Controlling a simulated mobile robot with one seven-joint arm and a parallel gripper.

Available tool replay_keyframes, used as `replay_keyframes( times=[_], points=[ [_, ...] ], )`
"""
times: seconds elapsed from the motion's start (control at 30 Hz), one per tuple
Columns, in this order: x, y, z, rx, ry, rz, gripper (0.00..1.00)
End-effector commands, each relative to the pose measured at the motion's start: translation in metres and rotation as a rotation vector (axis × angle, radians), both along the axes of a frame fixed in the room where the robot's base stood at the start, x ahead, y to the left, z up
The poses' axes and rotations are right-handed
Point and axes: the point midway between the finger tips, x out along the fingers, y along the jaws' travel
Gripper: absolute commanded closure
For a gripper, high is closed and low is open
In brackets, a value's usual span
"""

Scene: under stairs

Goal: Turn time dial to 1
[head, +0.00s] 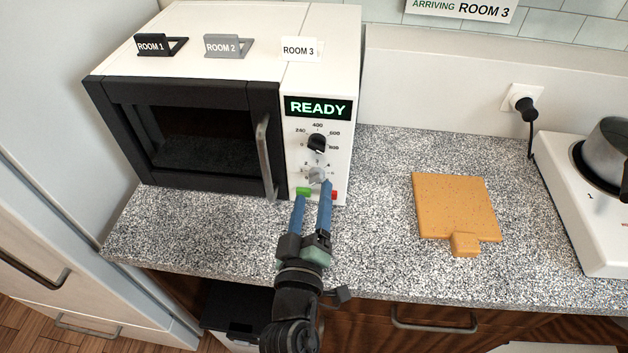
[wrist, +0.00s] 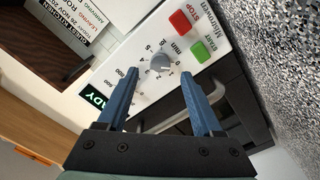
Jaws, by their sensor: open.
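The microwave (head: 200,110) stands on the counter with its door shut and its display (head: 318,108) reading READY. The grey time dial (head: 317,175) is low on the control panel, below the black power dial (head: 317,143). In the wrist view the time dial (wrist: 160,61) shows beyond and between the fingertips. My gripper (head: 313,190) is open and empty, its blue fingers pointing at the panel just below the time dial. The fingers partly hide the dial's lower edge in the head view, so its exact setting cannot be read.
The green start button (wrist: 200,51) and red stop button (wrist: 181,21) are close to the time dial. The door handle (head: 267,158) juts out left of the panel. A cutting board (head: 455,205) and a hob with a pot (head: 607,150) are to the right. Counter between microwave and board is clear.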

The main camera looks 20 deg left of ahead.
Motion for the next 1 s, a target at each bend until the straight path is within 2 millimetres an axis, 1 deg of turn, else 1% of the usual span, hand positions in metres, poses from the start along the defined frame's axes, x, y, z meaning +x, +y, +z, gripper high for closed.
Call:
replay_keyframes(
  times=[0.03,0.1,0.23,0.37,0.6,0.63,1.0],
  points=[
    [0.008,0.003,0.003,0.002,-0.001,0.001,0.32],
    [0.016,0.004,0.002,0.000,-0.001,-0.001,0.32],
    [0.025,0.008,0.001,0.000,-0.001,0.001,0.32],
    [0.029,0.009,0.000,0.000,0.000,0.001,0.32],
    [0.030,0.009,0.000,0.000,0.000,0.000,0.32],
    [0.030,0.009,0.000,0.000,0.000,0.000,0.34],
    [0.030,0.009,0.000,0.000,0.000,0.000,1.00]
  ],
)
